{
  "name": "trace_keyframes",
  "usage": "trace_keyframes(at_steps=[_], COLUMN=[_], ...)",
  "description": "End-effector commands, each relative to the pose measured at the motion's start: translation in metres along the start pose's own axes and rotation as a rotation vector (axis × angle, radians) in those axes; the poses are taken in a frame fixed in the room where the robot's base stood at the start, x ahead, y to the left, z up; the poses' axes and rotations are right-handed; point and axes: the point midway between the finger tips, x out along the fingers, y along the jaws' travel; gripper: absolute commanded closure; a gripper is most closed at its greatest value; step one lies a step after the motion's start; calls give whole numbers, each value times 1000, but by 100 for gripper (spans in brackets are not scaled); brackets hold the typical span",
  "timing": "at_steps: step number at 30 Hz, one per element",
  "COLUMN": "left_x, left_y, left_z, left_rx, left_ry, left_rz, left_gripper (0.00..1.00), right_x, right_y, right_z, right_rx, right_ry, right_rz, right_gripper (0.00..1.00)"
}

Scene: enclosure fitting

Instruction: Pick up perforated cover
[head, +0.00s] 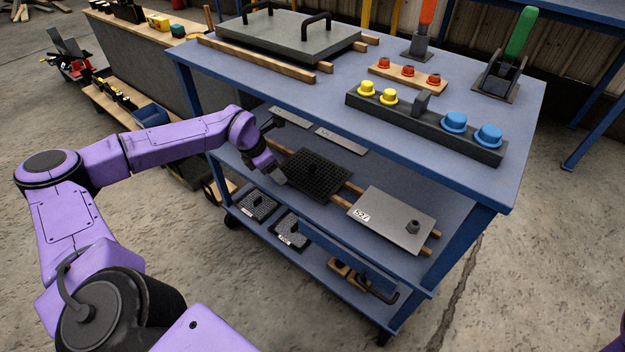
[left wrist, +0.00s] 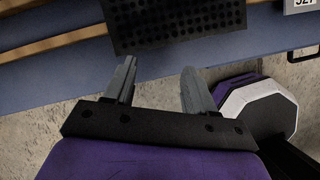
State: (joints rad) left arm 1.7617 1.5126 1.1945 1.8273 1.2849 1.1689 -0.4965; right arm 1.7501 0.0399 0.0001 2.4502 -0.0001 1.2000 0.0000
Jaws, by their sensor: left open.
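My left gripper (head: 279,176) is at the cover's left side in the head view. In the left wrist view its two grey fingers (left wrist: 158,78) are apart with nothing between them, short of the cover's near edge. My right gripper is not in view.
A grey plate labelled 527 (head: 391,220) lies right of the cover on the same shelf. The blue tabletop (head: 300,95) overhangs the shelf from above. Smaller dark plates (head: 258,205) lie on the bottom shelf. Open concrete floor is in front.

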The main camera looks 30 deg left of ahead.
Motion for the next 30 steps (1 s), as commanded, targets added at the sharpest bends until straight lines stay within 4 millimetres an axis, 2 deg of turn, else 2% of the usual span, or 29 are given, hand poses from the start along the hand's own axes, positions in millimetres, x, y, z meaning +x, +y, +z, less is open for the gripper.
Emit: trace_keyframes(at_steps=[3,6,13,17,18,21,29,30], left_x=[14,22,32,45,55,67,70,70], left_y=[-2,-2,-3,-4,-3,-3,-2,-2], left_z=[29,48,72,95,91,91,92,92], left_rx=[8,6,6,6,5,3,4,4], left_ry=[3,4,5,6,9,6,4,4], left_rz=[-2,-2,-2,-2,-3,-2,-1,-1], left_gripper=[45,45,45,45,45,45,45,58], right_x=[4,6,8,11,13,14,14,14], right_y=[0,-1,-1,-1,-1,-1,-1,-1], right_z=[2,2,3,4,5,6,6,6], right_rx=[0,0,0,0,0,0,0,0], right_ry=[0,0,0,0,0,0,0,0], right_rz=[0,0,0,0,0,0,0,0], right_gripper=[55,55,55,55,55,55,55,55])
